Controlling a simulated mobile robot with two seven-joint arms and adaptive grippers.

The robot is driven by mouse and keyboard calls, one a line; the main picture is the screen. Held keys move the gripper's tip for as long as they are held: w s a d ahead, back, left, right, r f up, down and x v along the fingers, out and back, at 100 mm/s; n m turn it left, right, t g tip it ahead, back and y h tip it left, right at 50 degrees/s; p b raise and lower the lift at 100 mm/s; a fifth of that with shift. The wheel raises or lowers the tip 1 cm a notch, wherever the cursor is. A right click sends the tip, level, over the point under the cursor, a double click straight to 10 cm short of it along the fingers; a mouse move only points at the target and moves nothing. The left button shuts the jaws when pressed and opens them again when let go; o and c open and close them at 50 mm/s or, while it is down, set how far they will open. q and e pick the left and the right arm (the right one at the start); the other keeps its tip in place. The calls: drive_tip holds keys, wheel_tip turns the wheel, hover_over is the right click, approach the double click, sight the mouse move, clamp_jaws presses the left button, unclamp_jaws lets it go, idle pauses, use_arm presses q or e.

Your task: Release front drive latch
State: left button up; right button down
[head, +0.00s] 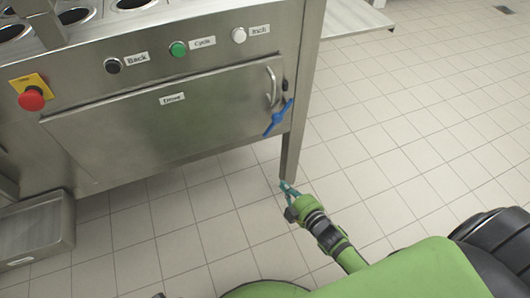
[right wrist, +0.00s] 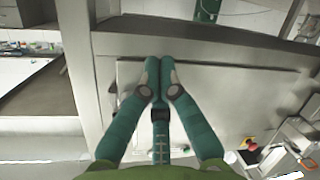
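The front drive panel (head: 170,120), a flat steel door labelled "Drive", is closed on the machine's front in the head view. A blue latch (head: 278,117) sits tilted at its right edge, just below the door's metal handle (head: 271,87). My right gripper (head: 290,188) is below the latch, apart from it, near the machine's leg. In the right wrist view its green fingers (right wrist: 159,64) are together at the tips, with nothing seen between them. The latch cannot be made out in that view. My left gripper is not in view.
Above the door are a red emergency button (head: 32,98), a black "Back" button (head: 112,65), a green "Cycle" button (head: 178,48) and a white "Inch" button (head: 239,35). A steel leg (head: 290,155) stands beside my right gripper. Tiled floor to the right is clear.

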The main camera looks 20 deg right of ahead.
sight(265, 136)
drive_tip(key=w+a+r+n+t+y+b, duration=0.1)
drive_tip(key=w+r+n+t+y+b, duration=0.15)
drive_tip(key=r, duration=0.35)
drive_tip(key=w+a+r+n+t+y+b, duration=0.1)
drive_tip(key=a+r+n+t+b, duration=0.15)
drive_tip(key=r, duration=0.35)
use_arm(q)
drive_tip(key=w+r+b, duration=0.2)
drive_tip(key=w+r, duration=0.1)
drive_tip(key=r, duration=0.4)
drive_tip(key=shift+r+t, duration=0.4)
use_arm(e)
drive_tip(key=shift+w+d+f, duration=0.1)
drive_tip(key=shift+w+d, duration=0.1)
drive_tip(key=shift+w, duration=1.35)
drive_tip(key=shift+w+d+f, duration=0.15)
drive_tip(key=shift+w+d, duration=0.1)
drive_tip(key=shift+w, duration=1.3)
drive_tip(key=shift+w+d+f, duration=0.1)
drive_tip(key=shift+w+d, duration=0.1)
drive_tip(key=shift+w, duration=1.35)
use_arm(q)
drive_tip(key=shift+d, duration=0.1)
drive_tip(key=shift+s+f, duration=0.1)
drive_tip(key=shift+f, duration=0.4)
use_arm(e)
drive_tip(key=shift+d+f+n+g, duration=0.45)
drive_tip(key=shift+d+n, duration=0.15)
drive_tip(key=shift+n, duration=0.2)
